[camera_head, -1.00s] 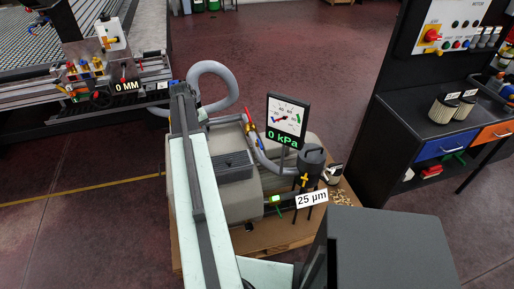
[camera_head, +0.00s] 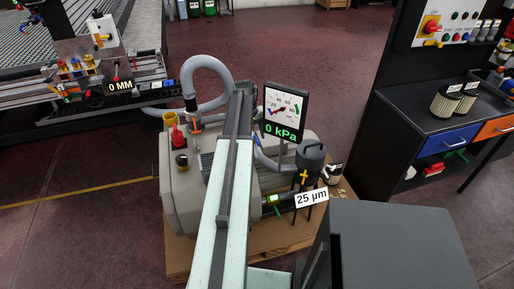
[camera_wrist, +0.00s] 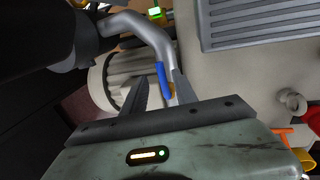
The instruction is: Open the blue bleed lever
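In the wrist view the blue bleed lever (camera_wrist: 161,77) is a slim blue handle with a yellow-brown lower part, in front of a grey pipe. My gripper (camera_wrist: 160,88) shows as two dark fingers set apart. The lever appears between them, closer to the right finger. I cannot tell whether either finger touches it. In the head view my arm crosses the pump (camera_head: 184,190) and hides the lever and my gripper.
The gauge (camera_head: 285,113) reads 0 kPa. A filter canister (camera_head: 311,157) stands right of the pump, by a 25 µm label (camera_head: 311,199). A curved grey hose (camera_head: 212,66) rises behind. A dark workbench (camera_head: 425,125) stands at the right, with open floor between.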

